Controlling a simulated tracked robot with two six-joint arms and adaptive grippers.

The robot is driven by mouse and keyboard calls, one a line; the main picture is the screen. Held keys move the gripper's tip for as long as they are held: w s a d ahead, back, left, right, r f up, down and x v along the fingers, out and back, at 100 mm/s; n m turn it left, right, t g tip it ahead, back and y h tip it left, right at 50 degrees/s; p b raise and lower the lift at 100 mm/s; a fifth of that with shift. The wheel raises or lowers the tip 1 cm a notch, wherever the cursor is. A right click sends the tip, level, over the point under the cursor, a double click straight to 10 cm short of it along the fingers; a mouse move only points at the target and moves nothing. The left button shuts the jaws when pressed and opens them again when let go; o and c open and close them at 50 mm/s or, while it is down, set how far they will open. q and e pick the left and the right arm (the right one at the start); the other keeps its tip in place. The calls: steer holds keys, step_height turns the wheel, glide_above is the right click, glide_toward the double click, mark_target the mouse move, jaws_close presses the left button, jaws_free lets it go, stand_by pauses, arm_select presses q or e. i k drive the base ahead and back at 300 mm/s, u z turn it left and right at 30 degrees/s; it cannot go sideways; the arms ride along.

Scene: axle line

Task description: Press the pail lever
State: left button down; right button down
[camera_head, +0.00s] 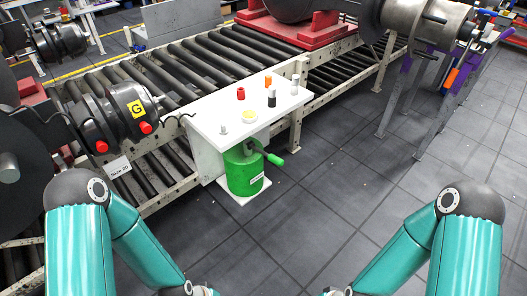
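The green pail (243,175) stands upright on a small white base plate below the edge of a white table. Its lever (273,159) sticks out to the right of the pail's top and ends in a bright green handle. My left arm comes in at the lower left and my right arm at the lower right. Both arms run out of the bottom of the picture, so neither gripper shows. Both arms are apart from the pail and its lever.
A dark machine part marked G (115,115) is on the left. The tiled floor (340,180) right of the pail is clear.

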mark_target(278, 161)
steer(key=k, duration=0.6)
steer(key=z, duration=0.5)
steer(key=i, duration=1.55)
steer(key=u, duration=0.25)
